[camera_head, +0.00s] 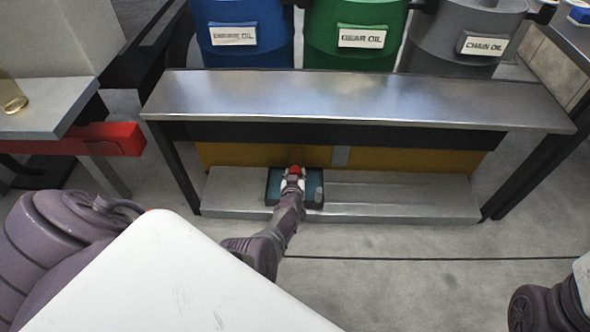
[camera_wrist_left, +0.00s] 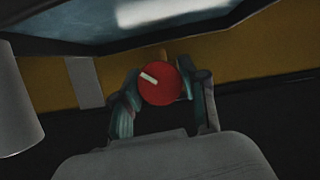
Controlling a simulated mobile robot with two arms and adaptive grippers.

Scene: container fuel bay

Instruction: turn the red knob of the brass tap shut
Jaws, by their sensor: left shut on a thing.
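The red knob (camera_wrist_left: 161,82) is a round disc with a white line mark, and it sits between the fingers of my left gripper (camera_wrist_left: 160,92) in the left wrist view. The fingers are shut on it from both sides. In the head view the left gripper (camera_head: 293,179) reaches under the steel bench, with a bit of the red knob (camera_head: 295,169) showing beyond it. A small part of the brass tap (camera_wrist_left: 163,52) shows behind the knob; the rest of its body is hidden. My right gripper is out of view.
A steel bench top (camera_head: 350,98) overhangs the low grey shelf (camera_head: 400,197). Blue (camera_head: 245,45), green (camera_head: 355,50) and grey (camera_head: 460,40) oil drums stand behind. The shelf's right part is clear.

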